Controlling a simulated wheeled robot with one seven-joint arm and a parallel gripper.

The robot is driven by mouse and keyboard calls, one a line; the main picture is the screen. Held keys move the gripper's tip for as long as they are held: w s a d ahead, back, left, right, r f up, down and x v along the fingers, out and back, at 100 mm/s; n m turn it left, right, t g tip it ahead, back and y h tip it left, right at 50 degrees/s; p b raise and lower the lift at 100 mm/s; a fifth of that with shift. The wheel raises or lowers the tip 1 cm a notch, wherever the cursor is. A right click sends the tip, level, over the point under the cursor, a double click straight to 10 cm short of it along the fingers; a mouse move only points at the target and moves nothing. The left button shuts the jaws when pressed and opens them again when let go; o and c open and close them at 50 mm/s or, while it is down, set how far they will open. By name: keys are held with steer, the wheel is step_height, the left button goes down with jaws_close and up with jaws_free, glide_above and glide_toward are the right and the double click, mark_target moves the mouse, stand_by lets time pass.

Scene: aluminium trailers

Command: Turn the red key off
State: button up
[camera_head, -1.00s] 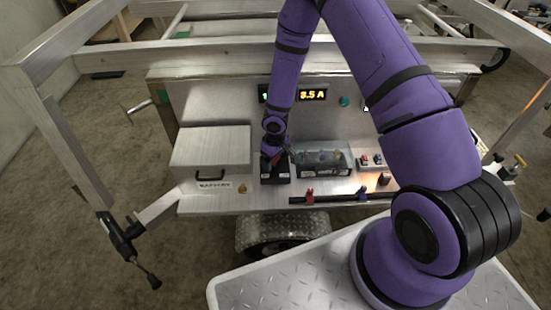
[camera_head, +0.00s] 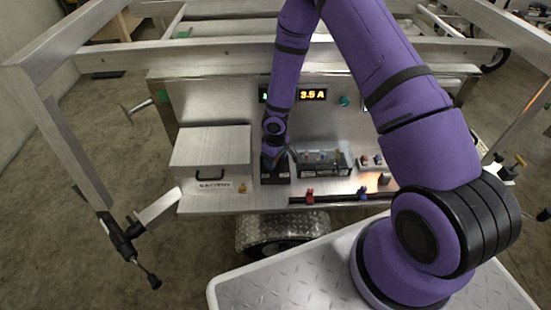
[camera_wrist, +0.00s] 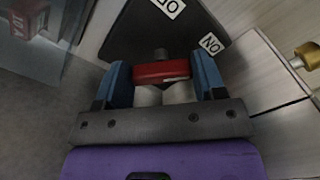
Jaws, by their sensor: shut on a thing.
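The red key (camera_wrist: 161,71) shows in the wrist view as a short red bar between the two blue fingers of my gripper (camera_wrist: 163,77). The fingers touch its two ends, so my gripper is shut on it. A dark stem and pale rounded parts show around the key. It sits on a black switch plate (camera_wrist: 130,35) with two white labels, partly cut off and upside down, one reading ON. In the head view my gripper (camera_head: 272,163) is down at the black switch box (camera_head: 276,177), and the key is hidden there.
A grey box with a handle (camera_head: 211,155) stands left of the switch. A clear-covered fuse block (camera_head: 325,163) is close on its right. A black bar with red and blue clips (camera_head: 335,198) lies in front. An orange display (camera_head: 313,95) reads 3.5 A behind.

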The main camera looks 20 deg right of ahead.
steer(key=n, duration=0.4)
steer(key=shift+w+d, duration=0.1)
steer(key=n, duration=0.4)
steer(key=shift+w+n, duration=0.1)
steer(key=shift+n, duration=0.2)
steer(key=n, duration=0.3)
steer(key=shift+w+n, duration=0.1)
steer(key=shift+n, duration=0.2)
steer(key=shift+w+n, duration=0.15)
steer(key=shift+n, duration=2.15)
steer(key=o, duration=0.9)
steer(key=shift+r, duration=3.75)
